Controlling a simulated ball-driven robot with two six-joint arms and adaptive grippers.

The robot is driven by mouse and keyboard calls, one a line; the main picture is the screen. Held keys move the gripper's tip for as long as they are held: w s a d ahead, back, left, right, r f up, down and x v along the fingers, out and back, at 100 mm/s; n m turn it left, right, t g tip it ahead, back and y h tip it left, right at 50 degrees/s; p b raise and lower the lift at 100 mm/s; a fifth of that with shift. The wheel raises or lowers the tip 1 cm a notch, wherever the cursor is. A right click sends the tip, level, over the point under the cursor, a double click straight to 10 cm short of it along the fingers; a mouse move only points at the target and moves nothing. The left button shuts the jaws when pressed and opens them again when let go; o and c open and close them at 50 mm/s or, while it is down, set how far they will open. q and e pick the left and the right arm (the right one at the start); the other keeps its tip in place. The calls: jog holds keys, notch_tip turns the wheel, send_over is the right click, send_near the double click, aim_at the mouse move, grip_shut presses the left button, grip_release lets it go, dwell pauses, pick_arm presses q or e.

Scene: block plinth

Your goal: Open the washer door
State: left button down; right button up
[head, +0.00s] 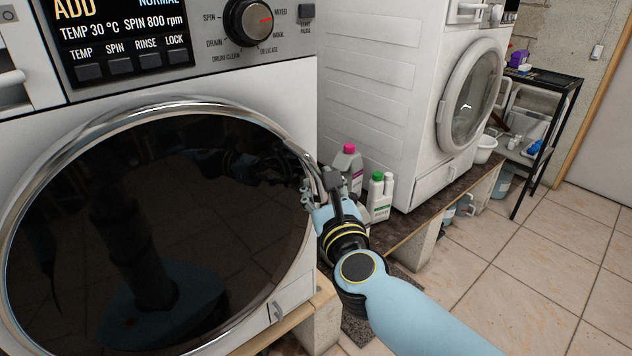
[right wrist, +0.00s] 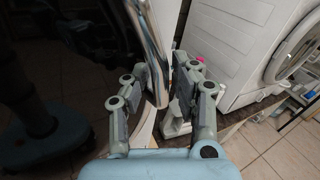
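The washer (head: 222,72) fills the left of the head view. Its round door has dark glass (head: 150,230) and a chrome rim (head: 172,106), and it looks shut against the white front. My right gripper (head: 318,186) is at the rim's right edge. In the right wrist view its two fingers (right wrist: 160,88) stand apart on either side of the chrome rim (right wrist: 152,45). The left finger is close to the rim, and a narrow gap shows by the right finger; contact is unclear. My left gripper is out of view.
A second white machine (head: 372,80) stands at the right on a stone-topped bench (head: 440,208). Bottles with pink (head: 348,160) and green (head: 377,195) caps stand just behind my right gripper. A black shelf (head: 548,115) is farther back. The tiled floor (head: 530,260) at right is clear.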

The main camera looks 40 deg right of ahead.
jog(key=c, duration=0.4)
grip_shut()
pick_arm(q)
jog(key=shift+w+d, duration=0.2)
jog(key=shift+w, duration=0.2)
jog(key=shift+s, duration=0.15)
